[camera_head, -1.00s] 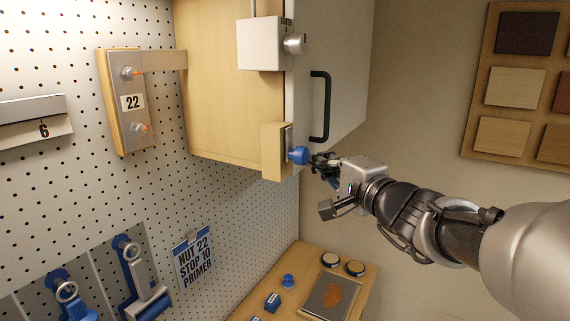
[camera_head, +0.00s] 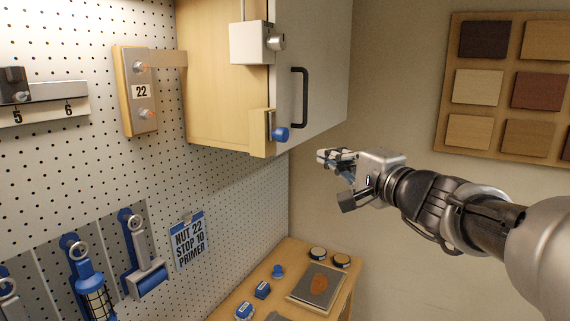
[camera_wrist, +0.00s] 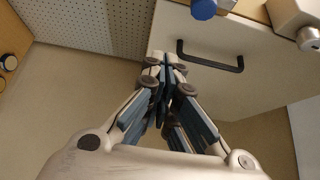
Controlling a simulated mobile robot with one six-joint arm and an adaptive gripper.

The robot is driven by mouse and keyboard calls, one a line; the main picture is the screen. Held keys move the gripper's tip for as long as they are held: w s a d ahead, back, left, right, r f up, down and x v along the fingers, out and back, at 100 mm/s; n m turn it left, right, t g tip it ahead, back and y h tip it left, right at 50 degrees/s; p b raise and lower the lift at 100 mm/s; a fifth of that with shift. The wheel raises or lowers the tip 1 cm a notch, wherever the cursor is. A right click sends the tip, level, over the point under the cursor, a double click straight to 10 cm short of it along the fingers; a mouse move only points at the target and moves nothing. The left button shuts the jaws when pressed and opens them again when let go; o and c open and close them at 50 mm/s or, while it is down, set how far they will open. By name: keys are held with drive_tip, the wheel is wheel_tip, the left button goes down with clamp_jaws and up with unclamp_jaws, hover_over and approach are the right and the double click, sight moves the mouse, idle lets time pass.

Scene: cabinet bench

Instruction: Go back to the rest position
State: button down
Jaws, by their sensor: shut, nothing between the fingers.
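My gripper (camera_head: 324,160) is shut and empty, in free air to the right of the wooden cabinet (camera_head: 222,80) and below its grey door (camera_head: 318,60) in the head view. Its closed fingers also show in the wrist view (camera_wrist: 165,70). A blue knob (camera_head: 280,134) sits on a small wooden block at the cabinet's lower front corner. The gripper is apart from this knob. In the wrist view the blue knob (camera_wrist: 203,9) shows at the top edge, beyond the fingertips.
A black handle (camera_head: 303,98) sticks out from the door. A pegboard (camera_head: 90,150) with hanging tools fills the left. A bench (camera_head: 230,305) with small blue items and a grey plate (camera_head: 316,287) stands below. A board of wood samples (camera_head: 450,100) hangs right. Open room surrounds the gripper.

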drive_tip(key=s+a+f+n+g+b, duration=0.1)
drive_tip(key=s+a+f+n+g, duration=0.35)
drive_tip(key=s+f, duration=0.3)
drive_tip(key=s+a+f+n+g+b, duration=0.1)
drive_tip(key=s+a+f+n+g, duration=0.2)
drive_tip(key=s+a+f, duration=0.5)
drive_tip(key=s+d+f+n+g+h, duration=0.2)
drive_tip(key=s+d+f, duration=0.4)
drive_tip(key=s, duration=0.3)
drive_tip(key=s+d+f+n+g+h+b, duration=0.1)
drive_tip(key=s+d+f+n+g+h, duration=0.1)
drive_tip(key=s+d+f+h, duration=0.3)
drive_tip(key=s+d+f+n, duration=0.1)
drive_tip(key=s+f, duration=0.2)
drive_tip(key=s, duration=0.2)
drive_tip(key=shift+d+f+n, duration=0.2)
drive_tip(key=shift+d+n, duration=0.1)
drive_tip(key=shift+n, duration=0.05)
drive_tip(key=c, duration=2.3)
unclamp_jaws()
drive_tip(key=shift+w, duration=0.1)
